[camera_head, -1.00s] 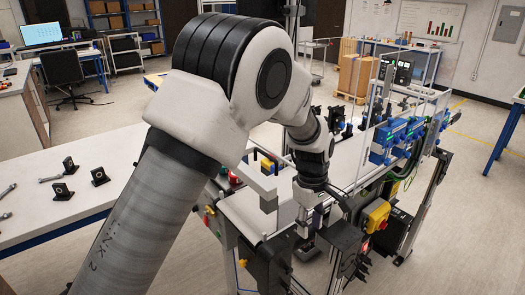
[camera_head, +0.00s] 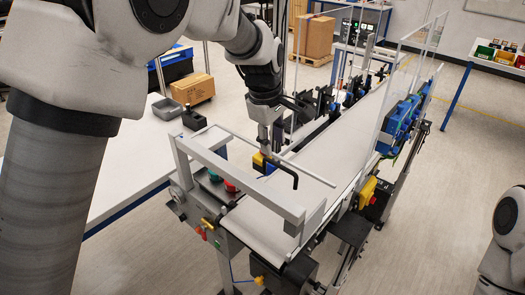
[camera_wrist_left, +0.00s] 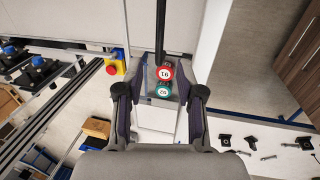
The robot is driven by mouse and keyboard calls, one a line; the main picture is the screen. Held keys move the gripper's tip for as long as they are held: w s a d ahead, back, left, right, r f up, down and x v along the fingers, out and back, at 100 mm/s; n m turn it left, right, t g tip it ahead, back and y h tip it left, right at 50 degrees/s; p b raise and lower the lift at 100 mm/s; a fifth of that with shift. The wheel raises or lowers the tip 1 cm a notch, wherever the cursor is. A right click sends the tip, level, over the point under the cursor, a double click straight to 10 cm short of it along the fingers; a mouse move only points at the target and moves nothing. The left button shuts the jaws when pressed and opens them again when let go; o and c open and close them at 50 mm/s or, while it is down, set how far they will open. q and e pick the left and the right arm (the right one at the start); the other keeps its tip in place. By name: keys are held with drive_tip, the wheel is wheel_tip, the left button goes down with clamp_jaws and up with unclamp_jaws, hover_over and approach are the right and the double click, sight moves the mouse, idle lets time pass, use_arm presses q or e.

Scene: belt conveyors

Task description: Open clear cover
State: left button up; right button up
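The clear cover (camera_head: 314,174) shows at the near end of the belt conveyor mainly as a thin pale edge line, with a bent black handle (camera_head: 283,170) by it. My left gripper (camera_head: 264,148) points down just above and behind the handle; contact cannot be told there. In the left wrist view the fingers of the left gripper (camera_wrist_left: 160,95) stand apart. A black bar (camera_wrist_left: 160,30) runs down from the top between them, and a red button marked 16 (camera_wrist_left: 165,73) and a green button (camera_wrist_left: 164,91) show beyond. My right gripper is out of view.
A grey arch frame (camera_head: 240,178) crosses the near conveyor end. Tall clear panels (camera_head: 405,80) and blue units (camera_head: 402,122) line its right side. A yellow box (camera_head: 369,190) sits at the right edge. A white table (camera_head: 135,165) stands left. The belt (camera_head: 340,125) is clear.

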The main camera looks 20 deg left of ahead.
sight(279, 167)
use_arm(q)
drive_tip(key=f, duration=0.2)
drive_tip(key=d+f+p, duration=0.1)
drive_tip(key=f, duration=0.1)
drive_tip(key=w+f+p, duration=0.1)
drive_tip(key=f, duration=0.1)
drive_tip(key=shift+d+f, duration=0.1)
drive_tip(key=shift+d, duration=0.15)
drive_tip(key=shift+w+a+f, duration=0.1)
drive_tip(key=shift+a+f, duration=0.1)
drive_tip(key=shift+f, duration=0.05)
drive_tip(key=shift+d+r, duration=0.1)
drive_tip(key=shift+r, duration=0.05)
drive_tip(key=shift+c, duration=0.7)
drive_tip(key=shift+s+d+r, duration=0.1)
drive_tip(key=shift+s+d, duration=0.15)
clamp_jaws()
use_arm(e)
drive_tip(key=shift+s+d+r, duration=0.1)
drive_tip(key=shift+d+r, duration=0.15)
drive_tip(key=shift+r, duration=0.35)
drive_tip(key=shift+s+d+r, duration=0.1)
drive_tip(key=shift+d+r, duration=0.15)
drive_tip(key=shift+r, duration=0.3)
use_arm(q)
drive_tip(key=shift+r, duration=0.1)
